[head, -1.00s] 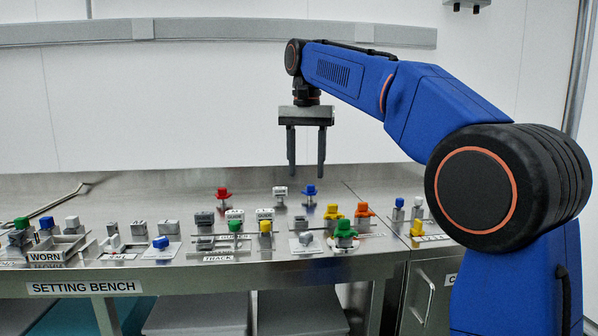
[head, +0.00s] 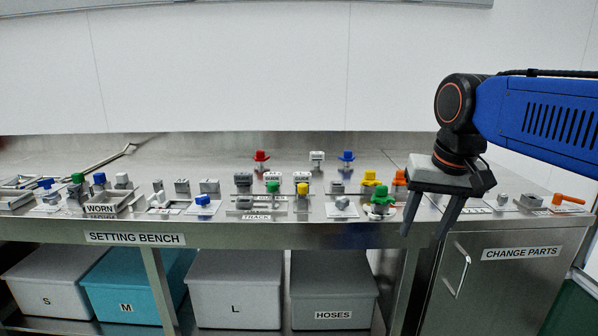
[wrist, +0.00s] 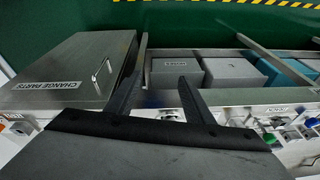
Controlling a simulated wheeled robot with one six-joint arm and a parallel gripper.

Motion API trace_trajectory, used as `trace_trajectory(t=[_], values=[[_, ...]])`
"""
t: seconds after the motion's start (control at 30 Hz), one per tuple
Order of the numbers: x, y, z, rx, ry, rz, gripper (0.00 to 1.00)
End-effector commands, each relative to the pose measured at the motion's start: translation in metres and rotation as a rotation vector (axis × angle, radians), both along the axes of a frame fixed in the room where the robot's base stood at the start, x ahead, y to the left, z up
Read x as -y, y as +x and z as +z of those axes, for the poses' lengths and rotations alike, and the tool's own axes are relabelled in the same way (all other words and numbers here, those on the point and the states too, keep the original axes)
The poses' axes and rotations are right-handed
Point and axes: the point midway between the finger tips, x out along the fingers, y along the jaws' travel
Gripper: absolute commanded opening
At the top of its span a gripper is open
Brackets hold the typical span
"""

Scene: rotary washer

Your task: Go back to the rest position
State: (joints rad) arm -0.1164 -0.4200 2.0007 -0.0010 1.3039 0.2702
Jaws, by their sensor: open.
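My gripper (head: 426,218) hangs at the right of the head view, fingers pointing down and spread apart with nothing between them. It is in front of the right part of the setting bench (head: 240,236), near the change parts cabinet (head: 520,272). In the wrist view my gripper (wrist: 157,85) shows two separated fingers over the floor and the bench front. The cabinet (wrist: 75,75) lies to the left of the fingers there.
Several coloured knobs and grey blocks stand along the bench top, including a red knob (head: 261,156) and a blue knob (head: 346,156). An orange handle (head: 567,199) is at the right. Bins, including a teal one (head: 125,285), sit on the lower shelf. The air above the bench's left and middle is clear.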

Motion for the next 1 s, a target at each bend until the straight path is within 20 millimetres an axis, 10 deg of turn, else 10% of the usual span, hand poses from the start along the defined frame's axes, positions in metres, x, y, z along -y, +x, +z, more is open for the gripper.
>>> trace_trajectory(t=[0.53,1.0], values=[[0.038,-0.124,-0.155,0.142,-0.068,0.125,0.47],[0.041,-0.137,-0.177,0.161,-0.081,0.143,0.47]])
